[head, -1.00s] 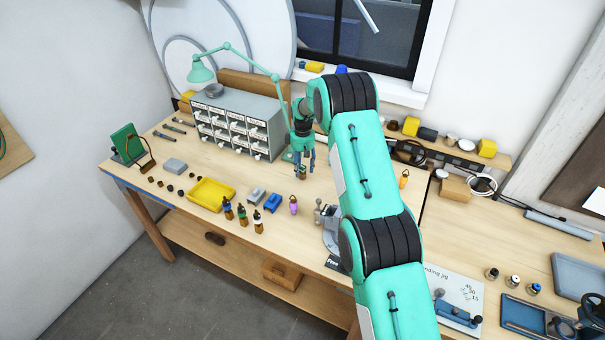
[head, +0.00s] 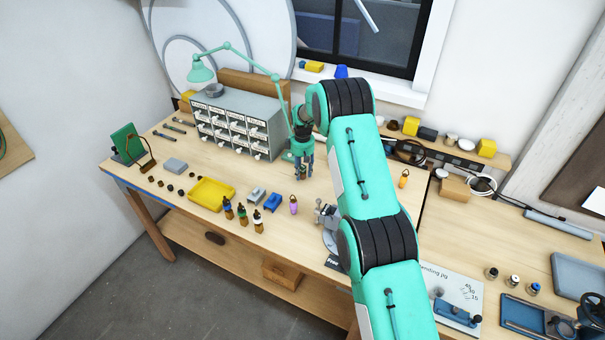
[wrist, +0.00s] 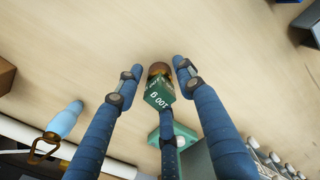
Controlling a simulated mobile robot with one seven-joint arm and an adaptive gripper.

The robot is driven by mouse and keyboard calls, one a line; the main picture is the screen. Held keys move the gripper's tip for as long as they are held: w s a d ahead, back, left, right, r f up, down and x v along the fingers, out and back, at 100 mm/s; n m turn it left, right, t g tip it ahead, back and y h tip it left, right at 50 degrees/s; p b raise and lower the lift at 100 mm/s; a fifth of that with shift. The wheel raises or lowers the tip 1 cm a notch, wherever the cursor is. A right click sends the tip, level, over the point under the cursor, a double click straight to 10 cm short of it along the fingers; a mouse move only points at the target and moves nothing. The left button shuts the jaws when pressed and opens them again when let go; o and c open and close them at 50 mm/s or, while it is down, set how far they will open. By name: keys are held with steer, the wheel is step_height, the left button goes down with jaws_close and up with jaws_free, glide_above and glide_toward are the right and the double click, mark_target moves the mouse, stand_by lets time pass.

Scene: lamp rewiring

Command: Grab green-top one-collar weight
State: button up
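The green-top weight (wrist: 160,94) has a dark green top with "100 g" lettering and a brown, brass-like body. It stands on the bench, and in the wrist view it lies between the fingers of my gripper (wrist: 159,68). The blue fingers are spread on either side, with gaps visible between them and the weight. A further finger shows behind the green top; whether it touches cannot be told. In the head view my gripper (head: 303,174) points down at the bench and mostly hides the weight. Its collar count cannot be made out.
The green lamp base (wrist: 185,136) and the drawer cabinet (head: 238,125) stand close to the gripper. A light-blue piece with a brass hook (wrist: 65,121) lies nearby.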

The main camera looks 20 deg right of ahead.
mark_target(303, 166)
jaws_close()
steer(key=shift+r, duration=0.15)
steer(key=shift+r, duration=1.7)
steer(key=s, duration=0.5)
steer(key=s+a+r+b, duration=0.1)
steer(key=s, duration=0.9)
steer(key=shift+s+a+r, duration=0.2)
steer(key=shift+s+a, duration=0.2)
